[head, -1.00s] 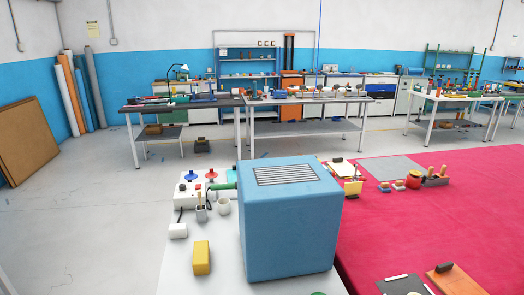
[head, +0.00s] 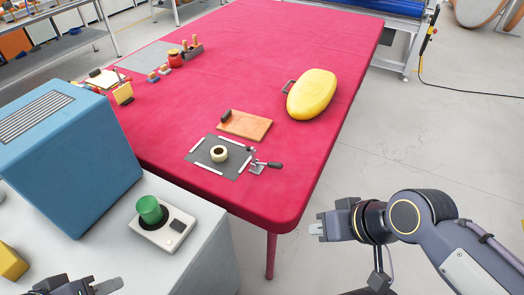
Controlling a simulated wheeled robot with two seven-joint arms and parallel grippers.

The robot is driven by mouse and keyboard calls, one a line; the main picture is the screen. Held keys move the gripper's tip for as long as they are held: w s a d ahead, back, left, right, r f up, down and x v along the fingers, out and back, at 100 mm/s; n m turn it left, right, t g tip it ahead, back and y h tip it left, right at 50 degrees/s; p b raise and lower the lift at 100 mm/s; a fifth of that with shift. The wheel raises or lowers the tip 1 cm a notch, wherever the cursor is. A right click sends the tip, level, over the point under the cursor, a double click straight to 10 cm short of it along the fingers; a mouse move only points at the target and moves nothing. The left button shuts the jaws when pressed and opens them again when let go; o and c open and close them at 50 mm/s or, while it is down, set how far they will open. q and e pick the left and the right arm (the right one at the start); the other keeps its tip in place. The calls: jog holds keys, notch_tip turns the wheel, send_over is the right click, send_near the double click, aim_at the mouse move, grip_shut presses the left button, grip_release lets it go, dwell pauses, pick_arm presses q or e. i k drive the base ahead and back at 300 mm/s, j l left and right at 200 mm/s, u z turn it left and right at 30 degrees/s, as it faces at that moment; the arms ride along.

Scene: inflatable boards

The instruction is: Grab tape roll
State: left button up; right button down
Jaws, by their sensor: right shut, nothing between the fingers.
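A small cream tape roll (head: 219,153) lies flat on a dark grey mat (head: 232,167) with white strips along its edges. The mat is on the red-covered table near its front corner. My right gripper (head: 317,228) is off the table's front right side, apart from the tape roll and lower right of it in the head view. It is shut and empty. My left gripper (head: 112,286) shows only partly at the bottom left edge, far from the roll. Its fingers are cut off by the frame, so its opening is unclear.
A toggle clamp (head: 261,166) stands at the mat's right edge. An orange-brown board (head: 245,125) and a yellow inflatable board (head: 312,94) lie behind. A blue box (head: 75,165) and a green-button box (head: 160,222) stand on the white bench at left.

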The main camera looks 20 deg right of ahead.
aim_at(218, 149)
jog(key=z, duration=0.2)
jog(key=u, duration=0.6)
jog(key=l+u, duration=0.2)
jog(key=u, duration=0.2)
jog(key=l+u, duration=0.2)
jog(key=u, duration=0.25)
jog(key=k+l+u, duration=0.1)
jog(key=u, duration=0.3)
jog(key=k+l+u, duration=0.1)
jog(key=l+u, duration=0.15)
jog(key=u, duration=0.2)
jog(key=k+l+u, duration=0.1)
jog(key=l, duration=0.25)
jog(key=k+l+u, duration=0.1)
jog(key=l, duration=0.25)
jog(key=k+l, duration=0.2)
jog(key=k+l+u, duration=0.15)
jog(key=l, duration=0.3)
